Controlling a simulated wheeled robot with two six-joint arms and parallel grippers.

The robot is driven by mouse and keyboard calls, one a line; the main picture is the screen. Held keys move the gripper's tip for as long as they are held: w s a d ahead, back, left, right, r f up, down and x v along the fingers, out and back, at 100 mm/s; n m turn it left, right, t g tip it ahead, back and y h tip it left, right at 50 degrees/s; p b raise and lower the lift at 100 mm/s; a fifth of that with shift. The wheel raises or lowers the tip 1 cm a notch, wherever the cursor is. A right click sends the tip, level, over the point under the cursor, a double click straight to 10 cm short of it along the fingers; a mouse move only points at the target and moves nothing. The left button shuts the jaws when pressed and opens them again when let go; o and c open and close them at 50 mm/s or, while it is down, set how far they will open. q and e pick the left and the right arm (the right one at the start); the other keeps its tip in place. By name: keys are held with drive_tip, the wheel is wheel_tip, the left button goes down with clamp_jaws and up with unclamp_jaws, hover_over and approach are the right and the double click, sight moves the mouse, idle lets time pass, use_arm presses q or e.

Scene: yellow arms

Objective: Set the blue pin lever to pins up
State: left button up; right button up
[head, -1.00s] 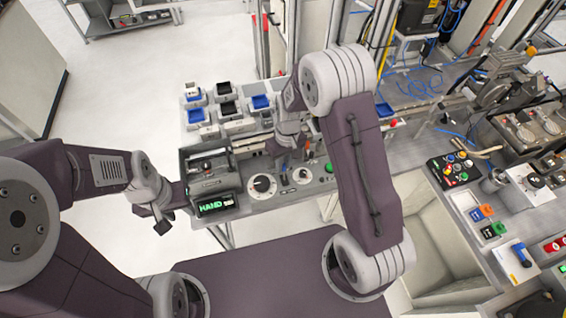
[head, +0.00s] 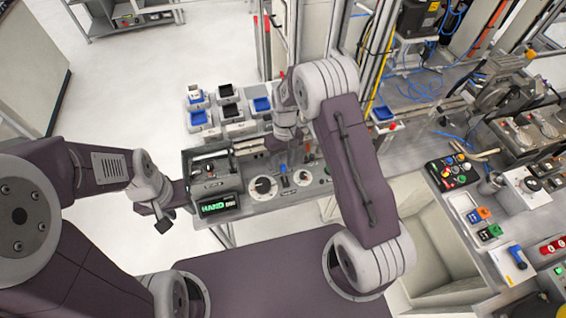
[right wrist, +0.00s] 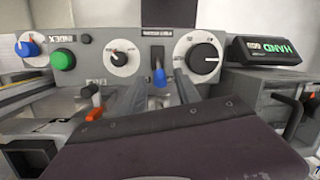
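The blue pin lever (head: 284,169) stands on the grey control panel, between the large white dial and a smaller knob. In the right wrist view the blue lever (right wrist: 160,77) shows below a small label, with its blue tip toward the gripper. My right gripper (head: 287,147) is just behind the lever in the head view. In the right wrist view its two grey fingers (right wrist: 159,92) are apart, one on each side of the lever; I cannot see them touching it. My left gripper (head: 165,217) hangs beside the HAND display, and its finger gap is not clear.
The HAND display (head: 217,205) stands at the left. Small bins (head: 228,105) stand behind the panel.

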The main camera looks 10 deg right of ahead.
drive_tip(key=b+v, duration=0.2)
drive_tip(key=v, duration=0.7)
drive_tip(key=s+d+f+m+t+b, duration=0.1)
drive_tip(key=s+d+b, duration=0.1)
drive_tip(key=s, duration=0.6)
drive_tip(key=s+d+f+m+t+b, duration=0.2)
drive_tip(key=s+d, duration=0.1)
drive_tip(key=s, duration=0.5)
drive_tip(key=shift+h, duration=0.4)
